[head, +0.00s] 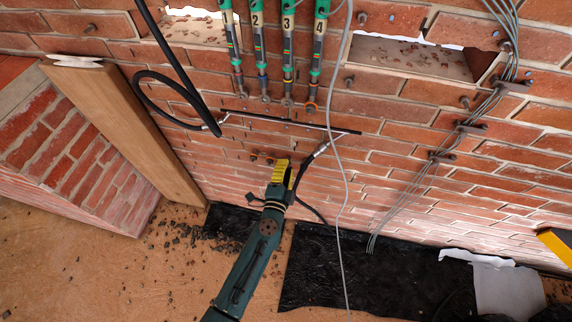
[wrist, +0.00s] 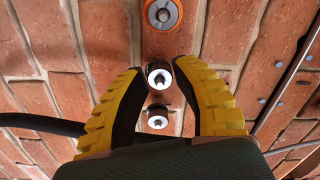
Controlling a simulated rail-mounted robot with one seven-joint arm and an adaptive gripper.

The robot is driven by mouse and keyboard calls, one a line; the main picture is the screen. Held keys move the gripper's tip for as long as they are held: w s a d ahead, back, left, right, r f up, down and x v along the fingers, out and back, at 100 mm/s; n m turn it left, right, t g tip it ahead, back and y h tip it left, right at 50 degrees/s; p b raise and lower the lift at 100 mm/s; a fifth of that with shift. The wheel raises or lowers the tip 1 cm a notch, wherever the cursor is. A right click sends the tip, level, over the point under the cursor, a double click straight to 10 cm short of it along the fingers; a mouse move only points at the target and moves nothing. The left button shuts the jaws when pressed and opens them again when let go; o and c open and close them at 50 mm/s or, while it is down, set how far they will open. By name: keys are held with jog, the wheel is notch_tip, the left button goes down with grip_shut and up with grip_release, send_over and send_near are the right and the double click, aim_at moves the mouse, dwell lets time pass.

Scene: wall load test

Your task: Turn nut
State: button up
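My gripper (head: 282,165) has yellow ribbed fingers and points at the brick wall, low in the middle of the head view. In the wrist view its fingers (wrist: 159,70) stand apart, one on each side of a dark nut on a bright-ended bolt (wrist: 159,75). I cannot tell whether they touch it. A second bolt with a nut (wrist: 156,118) shows lower between the fingers. A third bolt, with an orange washer (wrist: 162,14), is beyond the fingertips. In the head view small bolts (head: 268,160) show just left of the fingers; the others are hard to make out.
Numbered green tools (head: 260,45) hang above on the wall. A dark bar (head: 290,122) with hoses crosses the wall above my gripper. A grey cable (head: 333,150) hangs to its right. A wooden post (head: 130,130) stands left. Black sheeting (head: 350,270) covers the floor at right.

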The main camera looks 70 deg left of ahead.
jog(key=n, duration=0.8)
jog(key=shift+a+n, duration=0.1)
jog(key=shift+n, duration=0.2)
jog(key=shift+r, duration=0.15)
